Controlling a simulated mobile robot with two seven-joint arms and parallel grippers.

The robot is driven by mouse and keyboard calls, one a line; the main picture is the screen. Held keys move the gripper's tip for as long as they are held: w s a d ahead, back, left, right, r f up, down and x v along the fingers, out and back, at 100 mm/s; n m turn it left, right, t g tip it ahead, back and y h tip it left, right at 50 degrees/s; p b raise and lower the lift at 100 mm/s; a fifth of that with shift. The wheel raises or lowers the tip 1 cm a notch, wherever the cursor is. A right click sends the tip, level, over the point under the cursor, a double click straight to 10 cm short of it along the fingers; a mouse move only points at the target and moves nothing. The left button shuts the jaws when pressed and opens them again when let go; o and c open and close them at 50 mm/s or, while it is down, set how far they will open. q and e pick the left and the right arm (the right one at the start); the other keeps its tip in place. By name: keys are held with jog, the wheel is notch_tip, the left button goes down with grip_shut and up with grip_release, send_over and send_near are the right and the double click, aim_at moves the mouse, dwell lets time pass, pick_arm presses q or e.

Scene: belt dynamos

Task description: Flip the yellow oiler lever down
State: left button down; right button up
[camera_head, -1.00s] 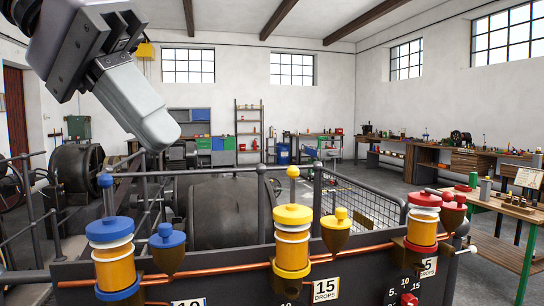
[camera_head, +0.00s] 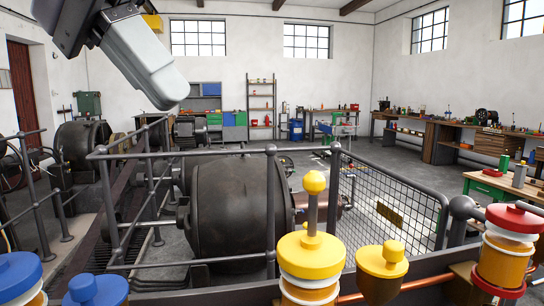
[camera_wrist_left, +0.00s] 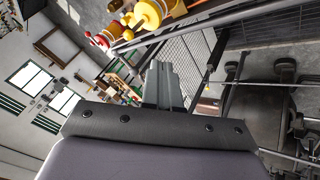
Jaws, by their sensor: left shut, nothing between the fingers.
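The yellow oiler (camera_head: 311,258) stands at the bottom centre of the head view, with a yellow cap on a pale and amber body. Its lever (camera_head: 314,186), a short rod with a yellow ball on top, points straight up. A yellow cup (camera_head: 382,262) sits just right of it. My left gripper (camera_head: 172,97) is high at the upper left, shut and empty, well apart from the lever. In the left wrist view its closed grey fingers (camera_wrist_left: 163,84) show, with the yellow oiler (camera_wrist_left: 146,14) beyond them near the top. My right gripper is not in view.
A blue oiler (camera_head: 18,275) and blue cup (camera_head: 95,290) are at the lower left. A red-capped oiler (camera_head: 508,245) is at the lower right. A copper pipe runs along the panel. Grey railings (camera_head: 275,210) and a large dark dynamo (camera_head: 232,215) stand behind.

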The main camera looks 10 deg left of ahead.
aim_at(313, 207)
pick_arm(q)
jog(key=w+d+f, duration=0.1)
jog(key=d+f, duration=0.6)
jog(key=d, duration=0.2)
jog(key=shift+w+d+f, duration=0.15)
jog(key=shift+d+f, duration=0.05)
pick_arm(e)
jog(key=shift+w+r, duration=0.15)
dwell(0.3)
pick_arm(q)
jog(key=shift+s+t, duration=0.25)
jog(key=shift+t, duration=0.05)
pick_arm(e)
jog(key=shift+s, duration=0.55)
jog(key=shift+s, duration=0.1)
